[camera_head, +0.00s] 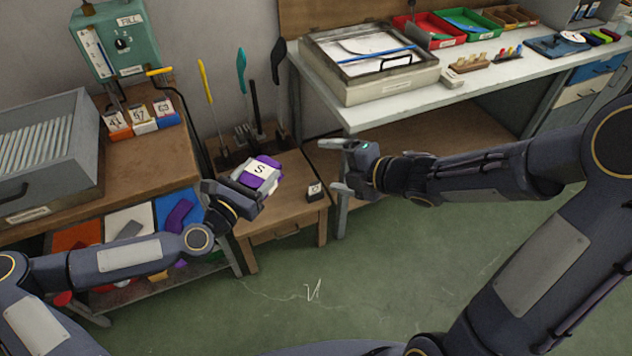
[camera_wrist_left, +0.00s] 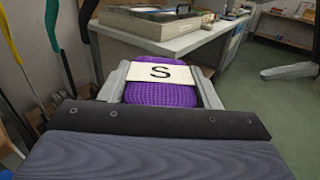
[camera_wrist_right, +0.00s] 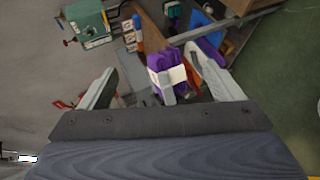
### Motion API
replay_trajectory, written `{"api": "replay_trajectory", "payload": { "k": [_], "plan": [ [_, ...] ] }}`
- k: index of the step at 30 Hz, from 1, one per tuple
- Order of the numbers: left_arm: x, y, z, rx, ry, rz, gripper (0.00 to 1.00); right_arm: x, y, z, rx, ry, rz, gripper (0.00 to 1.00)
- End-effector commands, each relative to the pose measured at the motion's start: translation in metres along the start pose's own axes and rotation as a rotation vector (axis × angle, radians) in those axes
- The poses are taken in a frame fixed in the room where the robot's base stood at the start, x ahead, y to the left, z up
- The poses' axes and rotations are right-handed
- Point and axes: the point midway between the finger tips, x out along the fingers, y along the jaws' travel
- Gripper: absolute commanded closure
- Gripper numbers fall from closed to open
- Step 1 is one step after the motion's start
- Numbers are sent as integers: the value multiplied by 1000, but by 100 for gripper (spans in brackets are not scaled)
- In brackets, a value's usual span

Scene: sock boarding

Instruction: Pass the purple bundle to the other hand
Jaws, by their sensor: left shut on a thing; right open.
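The purple bundle (camera_head: 260,174) has a white band marked S. My left gripper (camera_head: 247,186) is shut on it and holds it above the small wooden table in the head view. In the left wrist view the bundle (camera_wrist_left: 160,88) sits between both fingers with the S facing up. My right gripper (camera_head: 348,170) is open and empty, to the right of the bundle and apart from it. In the right wrist view the bundle (camera_wrist_right: 166,72) appears beyond and between the open fingers, with part of my left gripper by it.
The small wooden table (camera_head: 285,221) carries a small dark block with a white numbered top (camera_head: 315,190). Colored-handled tools stand in a rack (camera_head: 243,135) behind. A white bench (camera_head: 440,100) with a lidded case (camera_head: 370,62) is at the right. Green floor (camera_head: 350,270) is clear in front.

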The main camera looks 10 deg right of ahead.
Motion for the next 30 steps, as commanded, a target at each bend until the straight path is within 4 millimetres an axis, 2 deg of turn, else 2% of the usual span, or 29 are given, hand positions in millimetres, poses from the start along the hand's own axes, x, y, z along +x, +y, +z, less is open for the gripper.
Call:
{"api": "replay_trajectory", "payload": {
  "k": [1,3,7,14,24,30],
  "plan": [
    [0,0,0,0,-1,0,68,10,-7,-11,-61,75,8,14],
    [0,0,0,0,-1,0,68,17,-12,-26,-137,163,29,14],
    [0,0,0,0,-1,0,68,24,-18,-43,-215,259,57,14],
    [0,0,0,0,-1,0,68,45,-18,-54,-236,289,67,14],
    [0,0,0,0,-1,0,68,107,-16,-72,-234,285,65,14],
    [0,0,0,0,-1,0,68,130,-15,-78,-234,283,66,14]
  ]
}}
